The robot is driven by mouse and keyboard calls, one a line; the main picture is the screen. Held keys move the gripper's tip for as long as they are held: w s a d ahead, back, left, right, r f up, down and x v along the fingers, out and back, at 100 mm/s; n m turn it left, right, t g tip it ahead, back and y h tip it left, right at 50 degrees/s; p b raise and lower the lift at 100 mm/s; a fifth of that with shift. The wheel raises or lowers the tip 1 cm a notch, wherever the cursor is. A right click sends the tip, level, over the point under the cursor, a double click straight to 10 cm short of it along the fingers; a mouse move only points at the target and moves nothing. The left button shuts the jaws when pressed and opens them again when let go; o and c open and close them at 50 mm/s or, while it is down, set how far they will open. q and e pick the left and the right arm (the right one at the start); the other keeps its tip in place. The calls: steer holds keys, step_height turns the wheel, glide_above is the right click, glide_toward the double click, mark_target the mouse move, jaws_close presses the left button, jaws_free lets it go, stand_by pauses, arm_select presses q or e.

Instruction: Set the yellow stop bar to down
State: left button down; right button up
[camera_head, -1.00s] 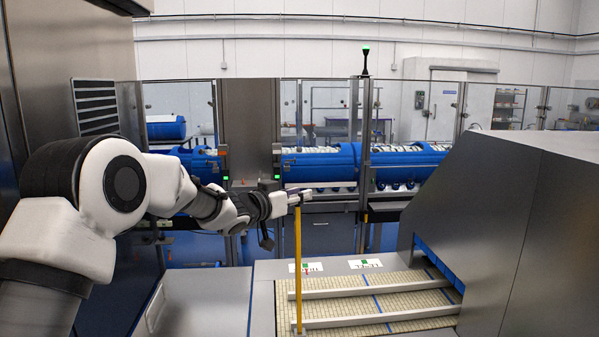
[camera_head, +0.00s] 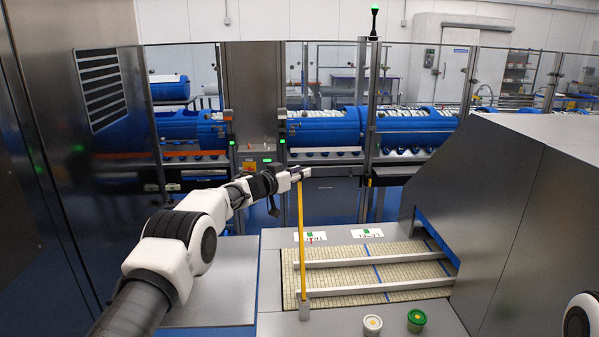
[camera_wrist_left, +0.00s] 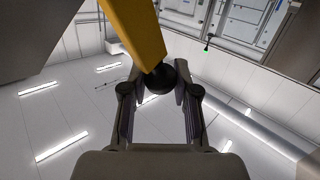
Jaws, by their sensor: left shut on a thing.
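The yellow stop bar (camera_head: 302,245) stands nearly upright at the left end of the tan conveyor belt. Its foot is in a small grey mount (camera_head: 304,311) on the near side. My left gripper (camera_head: 302,174) is at the bar's top end. In the left wrist view the yellow bar (camera_wrist_left: 137,30) comes in from above and ends in a dark ball knob (camera_wrist_left: 157,76). My left gripper (camera_wrist_left: 158,92) has its fingers on either side of this knob and is shut on it. My right gripper is out of view.
Two white rails (camera_head: 375,291) run along the belt (camera_head: 340,275). Two label cards lie behind it. A grey hood (camera_head: 510,215) covers the right end. Glass fencing and blue drums are behind.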

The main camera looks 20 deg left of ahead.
arm_select(q)
steer(key=shift+w, duration=0.1)
stand_by(0.3)
steer(key=c, duration=0.9)
jaws_free()
steer(key=shift+a, duration=0.1)
steer(key=v, duration=1.2)
steer(key=shift+f, duration=0.1)
